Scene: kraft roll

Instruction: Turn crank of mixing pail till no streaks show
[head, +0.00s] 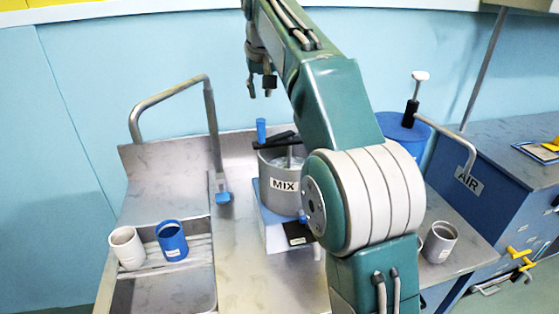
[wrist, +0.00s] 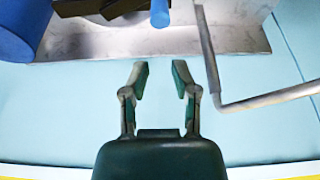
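The grey mixing pail (head: 280,187), labelled MIX, stands on a blue and white base on the metal bench. A black crank (head: 276,141) lies across its top, with an upright blue handle (head: 261,131) at its left end. The pail's contents are mostly hidden, so I cannot tell whether streaks show. My gripper (head: 262,91) is above and behind the pail, apart from the crank. In the wrist view, my gripper (wrist: 161,76) is open and empty, with the blue handle (wrist: 160,13) and dark crank (wrist: 100,8) at the top edge.
A bent metal pipe (head: 210,125) with a blue tip rises left of the pail. White (head: 127,247) and blue (head: 171,241) cups stand on a rack at left. A blue drum (head: 403,132) stands at right, behind my arm. A blue AIR cabinet (head: 500,200) is farther right.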

